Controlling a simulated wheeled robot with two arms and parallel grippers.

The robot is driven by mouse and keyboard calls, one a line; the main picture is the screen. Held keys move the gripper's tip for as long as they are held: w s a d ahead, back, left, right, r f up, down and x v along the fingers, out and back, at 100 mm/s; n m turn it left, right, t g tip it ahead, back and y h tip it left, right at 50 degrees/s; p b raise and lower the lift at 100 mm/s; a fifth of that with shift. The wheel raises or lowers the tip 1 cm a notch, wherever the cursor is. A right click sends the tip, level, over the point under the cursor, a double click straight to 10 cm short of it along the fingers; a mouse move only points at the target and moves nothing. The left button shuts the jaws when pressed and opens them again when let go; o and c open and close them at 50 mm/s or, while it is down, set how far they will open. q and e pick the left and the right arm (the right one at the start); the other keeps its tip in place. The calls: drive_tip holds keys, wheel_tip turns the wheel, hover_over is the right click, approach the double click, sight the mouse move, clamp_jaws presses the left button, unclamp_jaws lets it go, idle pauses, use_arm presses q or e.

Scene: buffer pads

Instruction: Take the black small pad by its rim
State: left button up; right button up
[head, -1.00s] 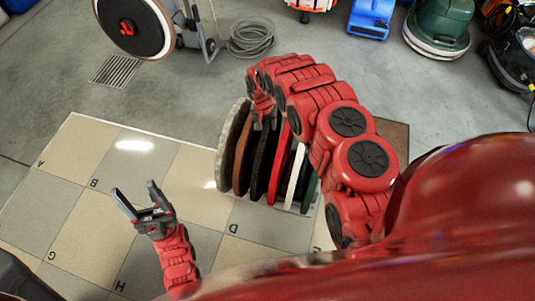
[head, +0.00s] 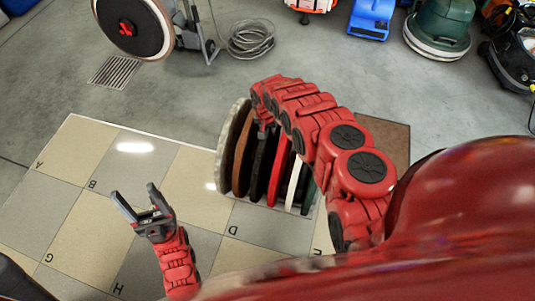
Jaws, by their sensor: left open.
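Several round pads stand on edge in a row near the middle. From left they are a grey pad (head: 228,150), a brown pad (head: 241,160), black, a red pad (head: 279,172), a white pad (head: 294,182) and a green pad (head: 309,190). The black part (head: 259,170) lies between brown and red; I cannot clearly tell one black pad from two, or their sizes. My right gripper (head: 264,123) is at the upper rims of the brown and black pads, partly hidden by its arm. Whether it touches a rim is unclear. My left gripper (head: 135,192) is open and empty, left of the row.
The pads stand by a tiled floor panel (head: 68,222) with lettered squares. A brown mat (head: 392,140) lies right of the row, partly behind my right arm. Floor machines, a blue blower (head: 370,20) and a coiled hose (head: 250,38) stand at the back. Grey floor between is clear.

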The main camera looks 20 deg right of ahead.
clamp_jaws()
idle(1.0)
